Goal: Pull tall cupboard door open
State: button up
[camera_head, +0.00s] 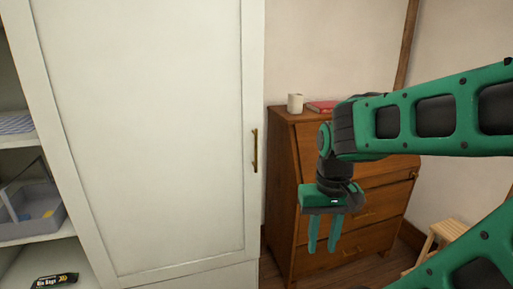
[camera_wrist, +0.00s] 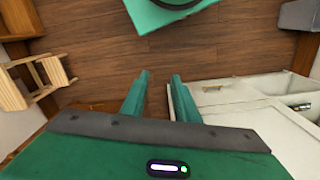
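The tall cupboard's white panelled door (camera_head: 150,120) fills the left and middle of the head view and looks shut. Its upright brass handle (camera_head: 254,150) is near the door's right edge. My gripper (camera_head: 323,248) is to the right of and below the handle, apart from it, in front of the wooden dresser. Its two green fingers point down, with a gap between them and nothing held. In the wrist view my gripper (camera_wrist: 160,77) also shows a gap between the fingers, over the wood floor. White cupboard parts (camera_wrist: 250,125) show at the right there.
A wooden dresser (camera_head: 284,180) stands right of the cupboard, with a white mug (camera_head: 295,103) and a red book (camera_head: 322,107) on top. Open shelves (camera_head: 30,230) at the left hold a grey basket (camera_head: 32,208) and a black packet (camera_head: 55,280). A wooden stool (camera_head: 446,232) stands at the right.

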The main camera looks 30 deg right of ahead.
notch_tip(320, 180, up, 2)
jog(key=d, duration=0.1)
jog(key=n+t+h, duration=0.1)
jog(key=t+h, duration=0.1)
jog(key=t, duration=0.2)
send_near(256, 146)
jog(key=x, duration=1)
jog(key=shift+w+d+f, duration=0.15)
jog(key=shift+d+f, duration=0.05)
